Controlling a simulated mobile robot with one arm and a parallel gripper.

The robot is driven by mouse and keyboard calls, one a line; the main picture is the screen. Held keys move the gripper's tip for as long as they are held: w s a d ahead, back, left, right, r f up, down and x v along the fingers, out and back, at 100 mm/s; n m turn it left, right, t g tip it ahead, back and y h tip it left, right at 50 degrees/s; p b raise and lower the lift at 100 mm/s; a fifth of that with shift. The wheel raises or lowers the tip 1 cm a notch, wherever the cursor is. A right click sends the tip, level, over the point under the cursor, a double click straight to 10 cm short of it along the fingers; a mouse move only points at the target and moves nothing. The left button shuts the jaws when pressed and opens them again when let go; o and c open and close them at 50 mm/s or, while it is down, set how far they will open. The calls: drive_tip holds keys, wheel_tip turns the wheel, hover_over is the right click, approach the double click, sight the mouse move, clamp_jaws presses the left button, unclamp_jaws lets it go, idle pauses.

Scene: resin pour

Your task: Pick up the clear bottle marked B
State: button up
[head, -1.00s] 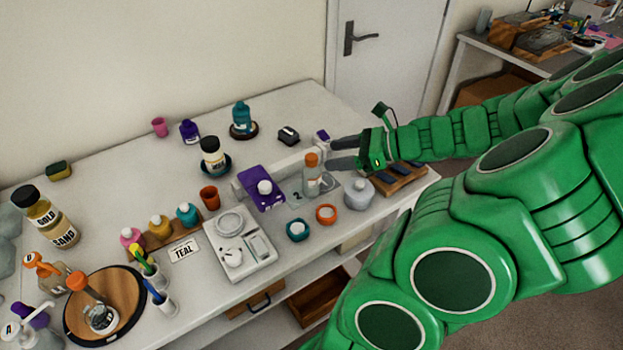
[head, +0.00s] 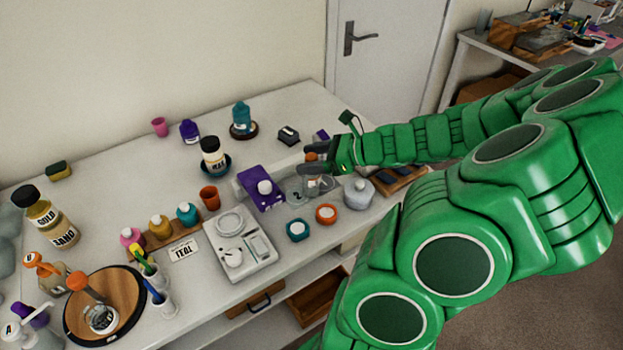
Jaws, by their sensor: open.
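A clear bottle with an orange cap (head: 313,186) stands upright near the right part of the table; its letter is too small to read. My green gripper (head: 313,161) is open at this bottle, its dark fingers reaching in from the right at about cap height. The fingers partly hide the cap and upper body, and I cannot tell whether they touch it.
A purple carton (head: 258,188) stands just left of the bottle, and a grey lidded pot (head: 358,192) just right. Teal (head: 298,230) and orange (head: 326,214) small jars stand in front. A white scale (head: 238,246) lies at front centre.

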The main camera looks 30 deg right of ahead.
clamp_jaws()
idle(0.4)
